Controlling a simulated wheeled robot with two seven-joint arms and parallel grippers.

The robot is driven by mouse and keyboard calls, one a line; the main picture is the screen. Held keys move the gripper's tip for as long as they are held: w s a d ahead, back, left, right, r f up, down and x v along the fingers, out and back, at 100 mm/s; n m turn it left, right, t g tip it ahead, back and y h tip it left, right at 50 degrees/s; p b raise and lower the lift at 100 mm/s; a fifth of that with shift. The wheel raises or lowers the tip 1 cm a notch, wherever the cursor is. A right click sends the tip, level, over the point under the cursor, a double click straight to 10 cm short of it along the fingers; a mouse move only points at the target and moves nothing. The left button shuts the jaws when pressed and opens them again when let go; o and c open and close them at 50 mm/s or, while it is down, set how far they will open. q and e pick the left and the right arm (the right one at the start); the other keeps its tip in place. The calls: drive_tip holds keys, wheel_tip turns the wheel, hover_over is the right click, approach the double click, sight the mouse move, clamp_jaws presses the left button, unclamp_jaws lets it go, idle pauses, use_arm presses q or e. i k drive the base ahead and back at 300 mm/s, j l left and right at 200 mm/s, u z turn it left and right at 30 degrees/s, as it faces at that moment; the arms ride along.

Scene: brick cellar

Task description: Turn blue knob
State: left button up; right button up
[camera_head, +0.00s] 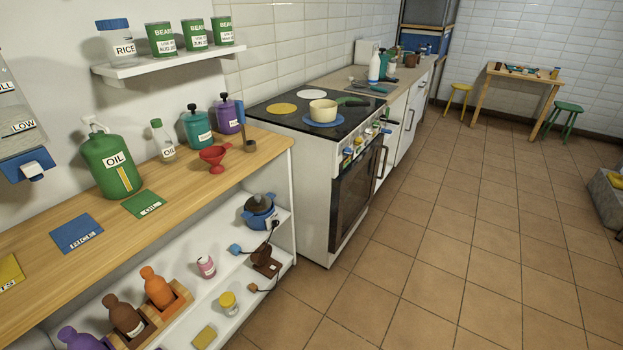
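The stove (318,150) stands in the middle of the view, with a row of small coloured knobs (359,143) along the top of its front. A bluish knob (348,152) seems to be at the near end of this row, but the knobs are too small to tell their colours surely. Neither of my grippers is in view.
A wooden-topped shelf unit (150,212) with bottles and cards fills the left side. The tiled floor (440,230) before the stove is clear. A wooden table (515,83) with stools stands far back.

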sight(348, 151)
drive_tip(key=i+l, duration=0.25)
drive_tip(key=l, duration=0.15)
drive_tip(key=i+l, duration=0.25)
drive_tip(key=l, duration=0.2)
drive_tip(key=i+l, duration=0.25)
drive_tip(key=l, duration=0.15)
drive_tip(key=i+l+u, duration=0.1)
drive_tip(key=i+l, duration=0.15)
drive_tip(key=l, duration=0.15)
drive_tip(key=i+l, duration=0.25)
drive_tip(key=l, duration=0.2)
